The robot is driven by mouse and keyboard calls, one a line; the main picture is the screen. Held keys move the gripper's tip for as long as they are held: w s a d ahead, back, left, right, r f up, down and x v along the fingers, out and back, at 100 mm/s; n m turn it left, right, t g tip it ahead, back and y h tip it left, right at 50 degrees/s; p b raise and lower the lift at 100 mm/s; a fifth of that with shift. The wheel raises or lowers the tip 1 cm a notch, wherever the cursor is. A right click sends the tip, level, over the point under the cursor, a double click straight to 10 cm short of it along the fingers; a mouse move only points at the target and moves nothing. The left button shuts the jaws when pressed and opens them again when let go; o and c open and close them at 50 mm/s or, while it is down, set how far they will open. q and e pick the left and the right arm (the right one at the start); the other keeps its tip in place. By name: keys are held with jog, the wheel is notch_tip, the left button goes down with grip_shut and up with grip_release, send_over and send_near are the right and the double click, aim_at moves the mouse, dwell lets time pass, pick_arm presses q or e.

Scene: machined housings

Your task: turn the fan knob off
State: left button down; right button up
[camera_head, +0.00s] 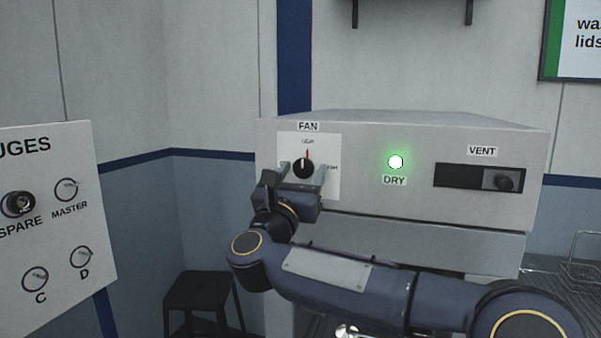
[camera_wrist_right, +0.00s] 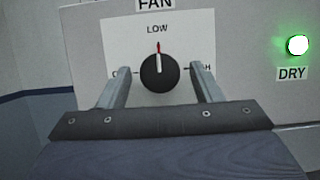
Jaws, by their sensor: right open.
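The fan knob (camera_head: 303,168) is a round black dial with a white mark on a white plate under the FAN label. In the right wrist view the knob (camera_wrist_right: 160,73) has its pointer straight up at LOW, where a red mark shows. The side labels are partly hidden by my fingers. My right gripper (camera_head: 303,172) is open, with one finger on each side of the knob. In the wrist view both fingers of the right gripper (camera_wrist_right: 161,85) stand apart from the knob. My left gripper is not in view.
The grey housing (camera_head: 350,195) also carries a lit green DRY lamp (camera_head: 396,162) and a VENT slider (camera_head: 503,181) to the right. A gauge panel (camera_head: 60,240) stands at the left. A dark stool (camera_head: 200,290) is below. A wire rack (camera_head: 585,260) is at the right.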

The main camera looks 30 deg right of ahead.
jog(key=c, duration=1)
